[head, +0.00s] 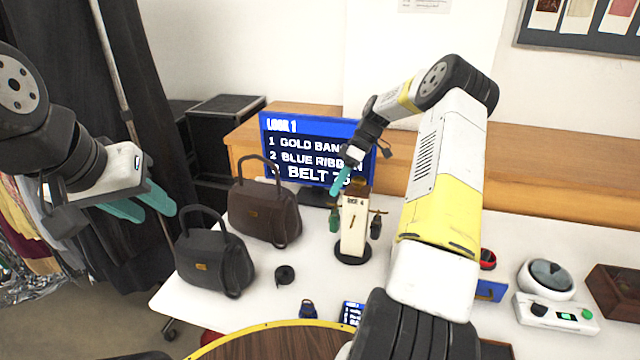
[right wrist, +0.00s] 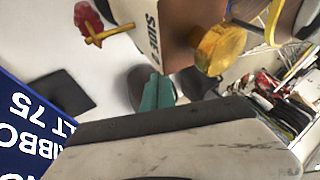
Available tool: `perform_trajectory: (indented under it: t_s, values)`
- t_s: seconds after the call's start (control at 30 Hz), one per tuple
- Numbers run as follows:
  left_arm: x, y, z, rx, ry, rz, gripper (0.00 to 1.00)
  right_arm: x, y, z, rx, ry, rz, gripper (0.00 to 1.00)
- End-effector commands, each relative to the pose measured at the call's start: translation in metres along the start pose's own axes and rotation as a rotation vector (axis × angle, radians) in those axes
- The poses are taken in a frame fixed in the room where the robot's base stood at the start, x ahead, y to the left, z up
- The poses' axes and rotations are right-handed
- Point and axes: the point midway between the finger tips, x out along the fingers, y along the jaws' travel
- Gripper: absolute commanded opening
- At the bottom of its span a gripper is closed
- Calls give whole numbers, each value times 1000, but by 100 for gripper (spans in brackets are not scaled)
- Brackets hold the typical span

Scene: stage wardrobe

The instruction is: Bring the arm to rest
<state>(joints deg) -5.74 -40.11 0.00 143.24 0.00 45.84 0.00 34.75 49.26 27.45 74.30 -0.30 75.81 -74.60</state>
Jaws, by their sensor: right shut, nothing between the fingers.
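My right gripper (head: 341,180) hangs from the raised, bent right arm, in front of the screen and just above the top of a small display post (head: 354,226). Its teal fingers (right wrist: 157,92) are together with nothing between them in the right wrist view. The post, with side pegs and a dark round base, stands upright on the white table. I cannot tell whether the fingers touch it. My left gripper (head: 142,204) is at the left, off the table's edge, with its teal fingers apart and empty.
A black handbag (head: 213,262) and a brown handbag (head: 265,215) stand on the table (head: 300,268), left of the post. Behind is a screen (head: 300,150) listing items. A dark tape roll (head: 285,275) lies in front. A white dial device (head: 555,312) is at right.

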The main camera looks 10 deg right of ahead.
Motion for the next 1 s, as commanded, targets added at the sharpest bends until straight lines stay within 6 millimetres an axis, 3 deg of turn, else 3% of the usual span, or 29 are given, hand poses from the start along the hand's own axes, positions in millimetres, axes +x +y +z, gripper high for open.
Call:
perform_trajectory:
  t_s: [0.2, 0.37, 0.53, 0.67, 0.8, 1.0]
  values:
    - [0, 0, 0, 0, 0, 0, 36, -38, 1, 0, 0, 1, 2, 0]
    - [0, 0, 0, 0, 0, 0, 36, -55, 0, -1, 0, -1, 2, 0]
    - [0, 0, 0, 0, 0, 0, 36, -69, -20, -18, 29, -43, 38, 0]
    - [0, 0, 0, 0, 0, 0, 36, -85, -60, -45, 99, -107, 125, 0]
    - [0, 0, 0, 0, 0, 0, 36, -100, -114, -67, 205, -151, 248, 0]
    - [0, 0, 0, 0, 0, 0, 36, -113, -191, -80, 356, -133, 429, 0]
